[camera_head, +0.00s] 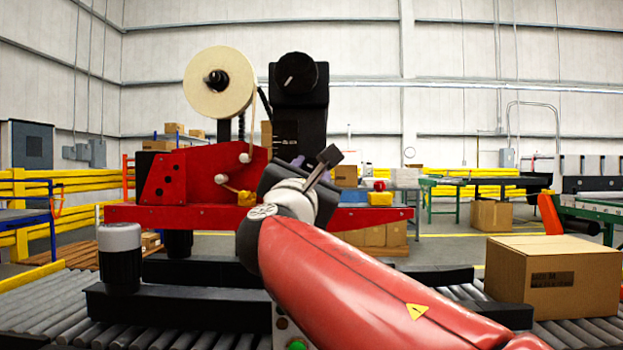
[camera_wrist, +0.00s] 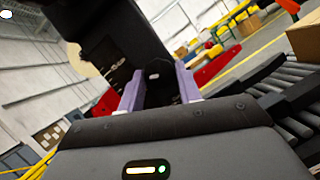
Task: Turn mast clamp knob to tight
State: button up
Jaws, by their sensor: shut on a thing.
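A black mast (camera_head: 300,115) stands at the red taping machine (camera_head: 200,180), with a round black dial (camera_head: 296,73) at its top. A pale line on the dial's face slants. My gripper (camera_head: 312,162) is in front of the mast's lower part, below the dial. In the wrist view my gripper (camera_wrist: 159,88) has its two pale purple fingers on either side of a black knob (camera_wrist: 160,86) and is shut on it. A small light mark shows on the knob. My gripper hides this knob in the head view. The mast also shows in the wrist view (camera_wrist: 122,42).
A cream tape roll (camera_head: 219,82) sits left of the mast. The machine stands over a roller conveyor (camera_head: 55,310) with black rails (camera_head: 180,305). A cardboard box (camera_head: 553,275) is on the right. Open air surrounds the dial's right side.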

jog(key=m+g+h, duration=0.1)
jog(key=m, duration=0.1)
jog(key=m+h, duration=0.1)
jog(key=m, duration=0.2)
jog(key=m+g, duration=0.1)
jog(key=m, duration=0.2)
jog(key=shift+a+r+g+h+p, duration=0.2)
jog(key=shift+r+g+h+p, duration=0.1)
jog(key=shift+h+p, duration=0.1)
jog(key=m+g+p, duration=0.1)
jog(key=m, duration=0.3)
jog(key=shift+m+g+p, duration=0.65)
jog(key=shift+m+g, duration=0.15)
jog(key=shift+m, duration=0.7)
jog(key=o, duration=0.9)
jog(key=shift+o, duration=0.2)
jog(key=shift+r, duration=0.1)
